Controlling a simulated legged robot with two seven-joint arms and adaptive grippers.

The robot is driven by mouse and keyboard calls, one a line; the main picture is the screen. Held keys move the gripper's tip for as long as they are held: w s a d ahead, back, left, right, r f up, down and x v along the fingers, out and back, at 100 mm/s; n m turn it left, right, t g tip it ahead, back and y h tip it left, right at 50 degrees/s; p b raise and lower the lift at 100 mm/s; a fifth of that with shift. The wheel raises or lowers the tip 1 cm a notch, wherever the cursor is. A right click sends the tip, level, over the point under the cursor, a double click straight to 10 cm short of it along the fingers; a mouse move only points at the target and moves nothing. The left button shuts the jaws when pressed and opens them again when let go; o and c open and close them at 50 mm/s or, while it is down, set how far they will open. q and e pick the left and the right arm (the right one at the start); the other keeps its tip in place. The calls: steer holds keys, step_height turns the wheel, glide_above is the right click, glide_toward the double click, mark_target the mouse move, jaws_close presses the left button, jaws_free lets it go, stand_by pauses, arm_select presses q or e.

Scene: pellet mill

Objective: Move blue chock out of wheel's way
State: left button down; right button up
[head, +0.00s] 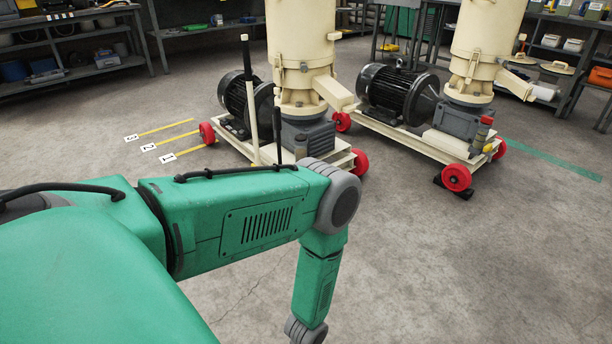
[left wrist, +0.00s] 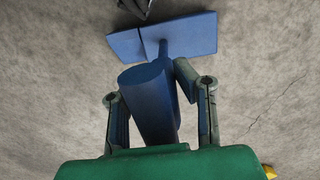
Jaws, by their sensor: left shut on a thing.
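The blue chock (left wrist: 190,38) shows in the left wrist view, with a flat, wide blue part at the top and a thick blue handle (left wrist: 152,108) coming back toward the camera. My left gripper (left wrist: 160,95) is shut on the handle, with one finger on each side. In the head view my left arm reaches across and down, and its gripper is below the frame. The chock does not show in the head view. My right gripper is in neither view. The nearer mill (head: 300,70) stands on a cream wheeled base with red wheels (head: 358,161).
A second mill (head: 480,60) stands at right, with a black chock (head: 453,188) at its front red wheel (head: 456,177). Yellow floor lines (head: 170,127) with numbered labels lie left of the nearer mill. The floor at front right is clear. Shelves line the back.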

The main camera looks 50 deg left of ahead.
arm_select(q)
steer(key=shift+f, duration=0.1)
stand_by(0.3)
jaws_free()
stand_by(0.7)
steer(key=shift+w+a+r+p, duration=0.15)
steer(key=shift+w+r+p, duration=0.05)
steer(key=shift+r+p, duration=1.85)
steer(key=shift+w+a+r+p, duration=0.15)
steer(key=shift+r+p, duration=1.25)
steer(key=shift+r, duration=1.1)
